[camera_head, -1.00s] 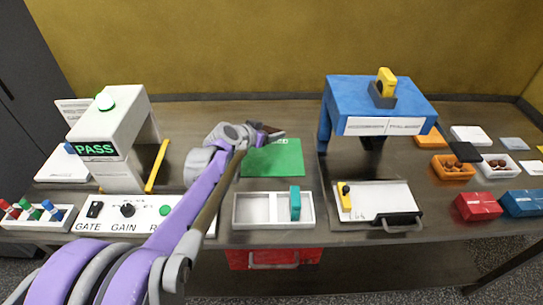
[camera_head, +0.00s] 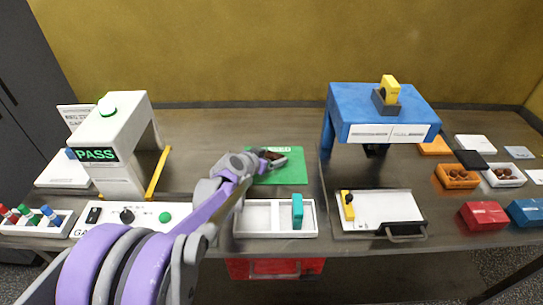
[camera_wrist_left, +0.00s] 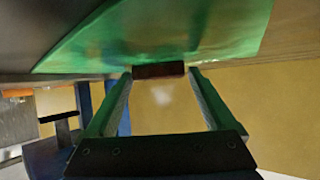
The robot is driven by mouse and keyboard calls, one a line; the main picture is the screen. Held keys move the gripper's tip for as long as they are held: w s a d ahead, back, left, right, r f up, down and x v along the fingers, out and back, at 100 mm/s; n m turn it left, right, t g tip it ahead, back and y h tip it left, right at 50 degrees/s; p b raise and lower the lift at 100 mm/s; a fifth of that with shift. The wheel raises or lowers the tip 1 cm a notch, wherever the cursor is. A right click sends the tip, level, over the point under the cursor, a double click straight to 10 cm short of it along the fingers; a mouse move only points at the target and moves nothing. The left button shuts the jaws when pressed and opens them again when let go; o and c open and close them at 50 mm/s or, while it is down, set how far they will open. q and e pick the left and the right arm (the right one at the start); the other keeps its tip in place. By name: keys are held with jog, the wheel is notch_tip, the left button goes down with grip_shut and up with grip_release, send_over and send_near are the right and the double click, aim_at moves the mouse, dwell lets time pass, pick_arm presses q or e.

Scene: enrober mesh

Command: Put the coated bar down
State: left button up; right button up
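The coated bar is a small dark brown block (camera_wrist_left: 160,70), seen between the fingertips of my left gripper in the left wrist view. My left gripper (camera_head: 268,158) is over the green mat (camera_head: 288,173) in the head view, with its fingers close against the bar's two ends. The bar is partly hidden by the fingers in the head view. I cannot tell whether its underside touches the mat. The mat also shows in the left wrist view (camera_wrist_left: 215,35). My right gripper is not in view.
A white two-part tray (camera_head: 262,235) with a teal block (camera_head: 297,211) is in front of the mat. A white PASS machine (camera_head: 110,150) stands left, a blue stand (camera_head: 375,105) right.

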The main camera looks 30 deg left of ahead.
pick_arm(q)
jog(key=shift+o, duration=0.5)
jog(key=shift+r, duration=0.2)
jog(key=p+v, duration=0.1)
jog(key=v, duration=1.1)
jog(key=shift+p, duration=0.35)
